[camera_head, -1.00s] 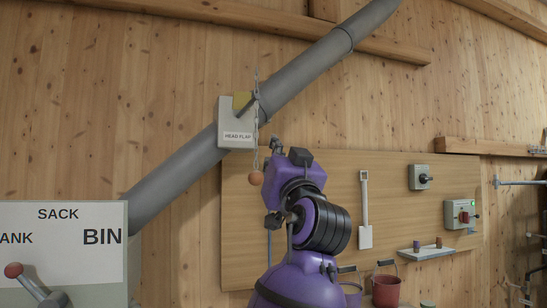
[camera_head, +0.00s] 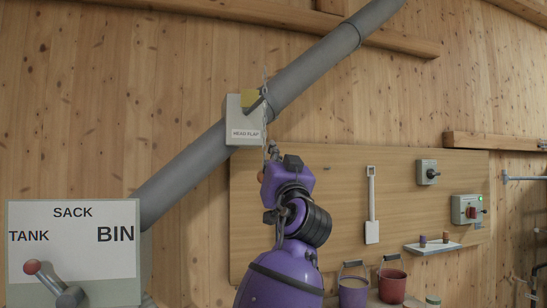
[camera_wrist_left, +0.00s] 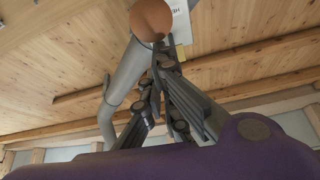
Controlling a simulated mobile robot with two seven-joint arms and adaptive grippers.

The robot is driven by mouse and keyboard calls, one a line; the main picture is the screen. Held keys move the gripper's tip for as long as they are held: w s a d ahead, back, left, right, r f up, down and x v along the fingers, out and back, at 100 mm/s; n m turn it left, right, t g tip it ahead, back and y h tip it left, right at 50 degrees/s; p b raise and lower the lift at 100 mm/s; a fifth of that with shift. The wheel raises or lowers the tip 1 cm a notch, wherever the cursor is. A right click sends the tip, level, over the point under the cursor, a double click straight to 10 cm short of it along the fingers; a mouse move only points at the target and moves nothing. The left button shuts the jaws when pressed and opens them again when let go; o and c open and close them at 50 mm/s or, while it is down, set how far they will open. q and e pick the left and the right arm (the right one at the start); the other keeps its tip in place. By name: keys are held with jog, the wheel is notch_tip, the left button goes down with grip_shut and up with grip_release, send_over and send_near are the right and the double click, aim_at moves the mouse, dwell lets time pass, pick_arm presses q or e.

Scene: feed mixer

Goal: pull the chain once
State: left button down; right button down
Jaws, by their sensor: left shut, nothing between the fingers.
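The chain (camera_head: 265,88) hangs from the lever of the grey box labelled HEAD FLAP (camera_head: 241,122) on the sloping pipe. Its orange-brown ball (camera_head: 261,174) shows only partly at the left edge of my purple wrist. My left gripper (camera_head: 272,148) is in front of the lower chain and hides part of it. In the left wrist view the ball (camera_wrist_left: 151,19) is large, at the top, by the fingertips of my left gripper (camera_wrist_left: 161,55). The fingers are shut with nothing between them. Whether they touch the ball or chain, I cannot tell. My right gripper is not in view.
The grey sloping pipe (camera_head: 190,171) crosses the wooden wall behind. A SACK/TANK/BIN panel (camera_head: 75,245) with a red-knobbed lever (camera_head: 50,280) stands at lower left. A board (camera_head: 335,190) holds a white scoop (camera_head: 372,205) and switches. Buckets (camera_head: 391,286) stand at lower right.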

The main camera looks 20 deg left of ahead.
pick_arm(q)
notch_tip(320, 180, down, 8)
jog(key=b, duration=0.3)
jog(key=shift+r, duration=0.15)
jog(key=shift+r, duration=0.1)
dwell(0.3)
